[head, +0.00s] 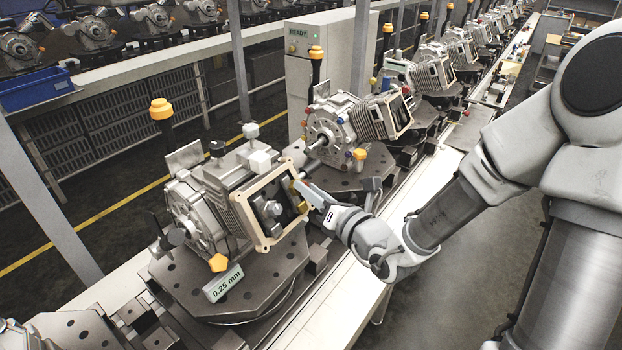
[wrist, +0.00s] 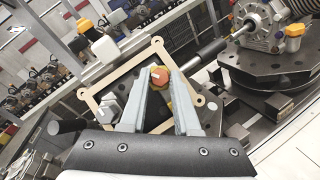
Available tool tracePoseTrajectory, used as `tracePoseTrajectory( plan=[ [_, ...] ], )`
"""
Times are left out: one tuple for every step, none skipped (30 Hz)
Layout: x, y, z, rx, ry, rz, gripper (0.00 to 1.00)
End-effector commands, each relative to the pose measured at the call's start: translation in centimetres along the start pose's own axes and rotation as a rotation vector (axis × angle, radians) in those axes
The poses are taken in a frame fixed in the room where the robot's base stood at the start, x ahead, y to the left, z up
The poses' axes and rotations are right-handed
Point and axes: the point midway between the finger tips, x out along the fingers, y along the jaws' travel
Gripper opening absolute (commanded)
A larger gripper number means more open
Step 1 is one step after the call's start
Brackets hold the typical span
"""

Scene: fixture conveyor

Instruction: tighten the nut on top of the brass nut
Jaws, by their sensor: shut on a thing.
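In the wrist view an orange-red nut (wrist: 160,80), with a pale stud end at its middle, sits between the two fingertips of my gripper (wrist: 158,72). The fingers are shut on it from both sides. I cannot clearly tell the top nut from a brass nut beneath it, as the fingers hide part of them. In the head view my gripper (head: 306,190) reaches in at the right side of the tan gasket frame (head: 236,200) on the nearest engine. Grey fittings (head: 268,209) show inside that frame.
The near engine stands on a dark round fixture (head: 260,296) with a "0.25 mm" label (head: 222,284). A yellow-topped post (head: 161,110) rises behind it. A second engine (head: 335,125) stands close by on the line. A grey cabinet (head: 325,50) reads "READY". The aisle at right is clear.

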Motion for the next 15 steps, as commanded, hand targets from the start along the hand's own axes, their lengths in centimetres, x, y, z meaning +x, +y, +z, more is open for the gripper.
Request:
tracePoseTrajectory(
  plan=[
    [-0.06, 0.39, 0.22, 0.026, 0.006, -0.013, 0.0],
    [-0.06, 0.41, 0.23, 0.038, 0.007, -0.02, 0.0],
    [-0.07, 0.41, 0.27, 0.056, 0.006, -0.031, 0.0],
    [-0.06, 0.48, 0.26, 0.068, 0.007, -0.036, 0.0],
    [-0.06, 0.47, 0.28, 0.08, 0.006, -0.044, 0.0],
    [-0.08, 0.47, 0.29, 0.094, 0.007, -0.053, 0.0],
    [-0.07, 0.5, 0.26, 0.105, 0.008, -0.059, 0.0],
    [-0.08, 0.48, 0.26, 0.116, 0.007, -0.066, 0.0],
    [-0.08, 0.51, 0.28, 0.128, 0.007, -0.072, 0.0],
    [-0.08, 0.51, 0.24, 0.137, 0.007, -0.078, 0.0],
    [-0.08, 0.47, 0.23, 0.146, 0.007, -0.083, 0.0],
    [-0.08, 0.47, 0.23, 0.156, 0.007, -0.09, 0.0],
    [-0.07, 0.48, 0.19, 0.163, 0.007, -0.093, 0.0],
    [-0.06, 0.48, 0.17, 0.17, 0.007, -0.096, 0.0],
    [-0.07, 0.43, 0.16, 0.177, 0.006, -0.102, 0.0]
  ],
)
